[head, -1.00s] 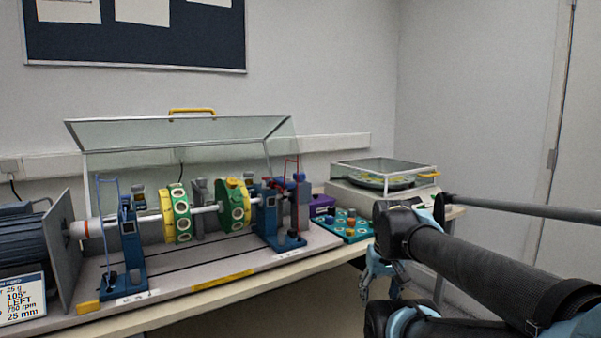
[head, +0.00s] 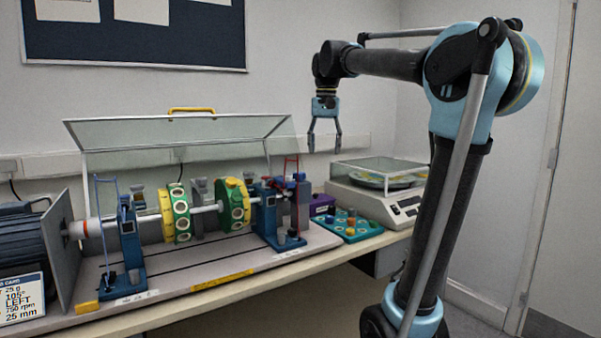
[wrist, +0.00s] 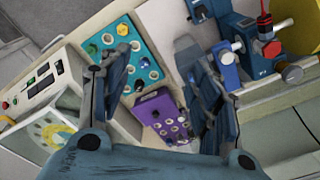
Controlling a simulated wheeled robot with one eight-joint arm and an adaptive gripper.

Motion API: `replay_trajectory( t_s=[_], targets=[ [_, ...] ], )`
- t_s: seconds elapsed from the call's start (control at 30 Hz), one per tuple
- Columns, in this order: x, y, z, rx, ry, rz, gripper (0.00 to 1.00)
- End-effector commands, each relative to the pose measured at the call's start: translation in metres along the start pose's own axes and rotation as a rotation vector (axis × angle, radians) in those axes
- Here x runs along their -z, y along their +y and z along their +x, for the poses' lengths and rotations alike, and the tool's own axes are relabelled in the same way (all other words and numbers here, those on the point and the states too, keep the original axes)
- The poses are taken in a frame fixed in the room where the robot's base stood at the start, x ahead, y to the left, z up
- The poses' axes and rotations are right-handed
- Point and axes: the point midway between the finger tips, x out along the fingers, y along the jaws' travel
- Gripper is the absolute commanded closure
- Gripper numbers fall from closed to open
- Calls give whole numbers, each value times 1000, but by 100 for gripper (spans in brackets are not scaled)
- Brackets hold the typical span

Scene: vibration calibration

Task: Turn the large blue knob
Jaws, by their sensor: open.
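The right blue bearing stand (head: 268,215) on the rotor rig carries blue knob-like parts at its upper right (head: 299,177). I cannot tell for certain which is the large blue knob. My gripper (head: 325,148) points down, open and empty, in the air above and slightly right of these parts. In the wrist view my gripper (wrist: 152,55) spans the purple box and teal tray, with the blue knobs outside its right finger.
A purple box (head: 322,205) and a teal tray (head: 350,226) with several small pieces stand right of the rig. A covered balance (head: 400,205) is farther right. The raised clear cover (head: 180,132) with a yellow handle stands over the rig. A red wire part rises beside the stand.

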Motion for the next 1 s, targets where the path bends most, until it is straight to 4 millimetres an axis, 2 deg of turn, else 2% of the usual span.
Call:
replay_trajectory(
  t_s=[0.03,0.2,0.33,0.5,0.67,1.0],
  targets=[
    [11,-15,-14,-2,-7,3,43],
    [38,-54,-49,-11,-27,28,43],
    [49,-76,-66,-18,-39,42,43],
    [56,-90,-76,-22,-46,53,43],
    [57,-92,-70,-23,-47,56,43],
    [54,-91,-18,-23,-47,56,43]
  ],
)
